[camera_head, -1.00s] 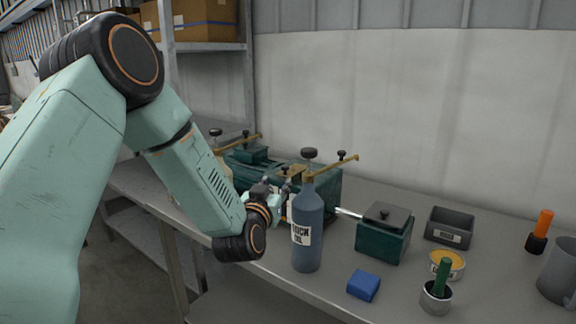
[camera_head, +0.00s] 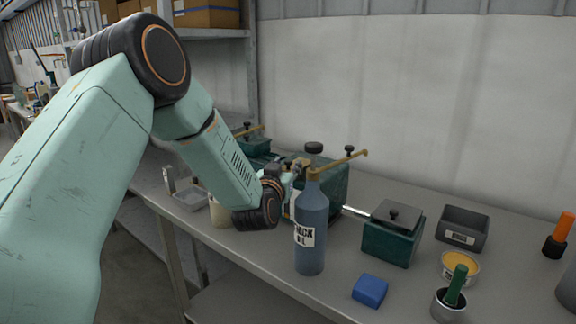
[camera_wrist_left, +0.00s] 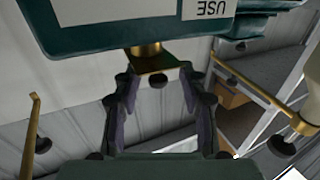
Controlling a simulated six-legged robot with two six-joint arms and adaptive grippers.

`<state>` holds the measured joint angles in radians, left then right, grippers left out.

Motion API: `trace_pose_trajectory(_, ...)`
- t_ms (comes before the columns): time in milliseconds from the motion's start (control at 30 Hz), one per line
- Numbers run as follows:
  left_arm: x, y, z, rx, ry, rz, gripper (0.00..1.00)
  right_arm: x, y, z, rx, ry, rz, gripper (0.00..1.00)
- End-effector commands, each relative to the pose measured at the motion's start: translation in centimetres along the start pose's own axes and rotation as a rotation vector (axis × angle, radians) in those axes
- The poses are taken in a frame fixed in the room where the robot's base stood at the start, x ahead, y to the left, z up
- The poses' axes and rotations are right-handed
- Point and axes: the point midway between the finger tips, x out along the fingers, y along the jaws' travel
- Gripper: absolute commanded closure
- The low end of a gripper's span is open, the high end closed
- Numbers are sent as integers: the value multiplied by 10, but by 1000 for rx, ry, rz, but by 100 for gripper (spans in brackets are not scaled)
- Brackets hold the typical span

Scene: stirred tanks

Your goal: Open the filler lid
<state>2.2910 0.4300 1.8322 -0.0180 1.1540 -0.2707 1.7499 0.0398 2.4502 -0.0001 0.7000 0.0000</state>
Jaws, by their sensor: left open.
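My left gripper (camera_wrist_left: 160,105) is open, with dark finger pads apart on both sides of a small brass piece (camera_wrist_left: 155,64) with a dark knob. I cannot tell whether the pads touch it. The brass piece sits at the edge of a dark green tank body (camera_wrist_left: 120,32) with an upside-down label. In the head view my left gripper (camera_head: 292,176) is beside the green tank (camera_head: 328,190), partly hidden behind the blue oil bottle (camera_head: 311,225). Which part is the filler lid is not clear; the brass piece may be it. My right gripper is not in view.
A small green box (camera_head: 390,243) with a knobbed lid stands right of the tank. A grey bin (camera_head: 462,230), a yellow tin (camera_head: 460,266), a blue block (camera_head: 370,290) and a cup (camera_head: 448,306) crowd the bench. A tray (camera_head: 190,196) lies left.

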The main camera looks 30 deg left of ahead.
Motion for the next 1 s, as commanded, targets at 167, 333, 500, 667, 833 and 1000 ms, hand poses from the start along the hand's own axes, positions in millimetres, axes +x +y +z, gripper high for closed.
trace_pose_trajectory(167, 16, 0, 0, 1, 2, 0, 58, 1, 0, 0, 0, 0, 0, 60)
trace_pose_trajectory(333, 20, 0, 0, 0, -1, 0, 58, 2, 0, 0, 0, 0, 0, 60)
trace_pose_trajectory(500, 22, 0, 0, 0, 0, 0, 58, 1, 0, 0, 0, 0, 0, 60)
trace_pose_trajectory(667, 22, 0, 0, 1, 0, 0, 69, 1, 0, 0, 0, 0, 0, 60)
trace_pose_trajectory(833, 21, 0, 0, 1, 0, 1, 83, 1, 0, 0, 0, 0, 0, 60)
trace_pose_trajectory(1000, 21, 0, 0, 1, 0, 1, 98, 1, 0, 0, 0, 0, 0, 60)
